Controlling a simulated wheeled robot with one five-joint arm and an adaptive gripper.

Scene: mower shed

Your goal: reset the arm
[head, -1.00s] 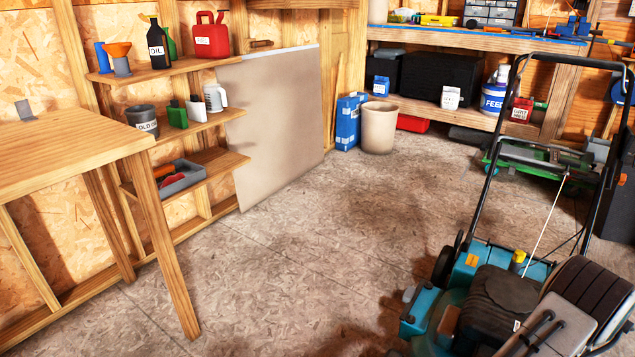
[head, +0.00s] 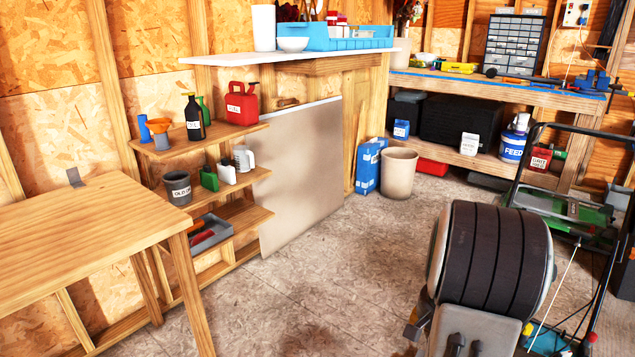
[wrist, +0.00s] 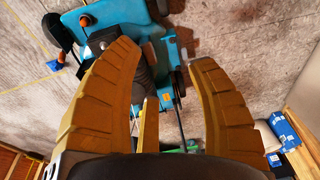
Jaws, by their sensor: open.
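My gripper (wrist: 163,56) shows in the wrist view with its two ribbed yellow fingers spread apart and nothing between the tips. The teal mower (wrist: 90,88) lies beyond the fingers, seen from above; no contact shows. In the head view my arm's dark ribbed part rises at the lower right and hides most of the mower. The gripper's fingers cannot be made out in the head view.
A wooden table (head: 75,228) stands at the left. Shelves (head: 215,220) hold a red can (head: 241,104) and bottles. A tan bin (head: 398,173) and blue box (head: 368,168) stand by a workbench (head: 490,90). The middle floor is clear.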

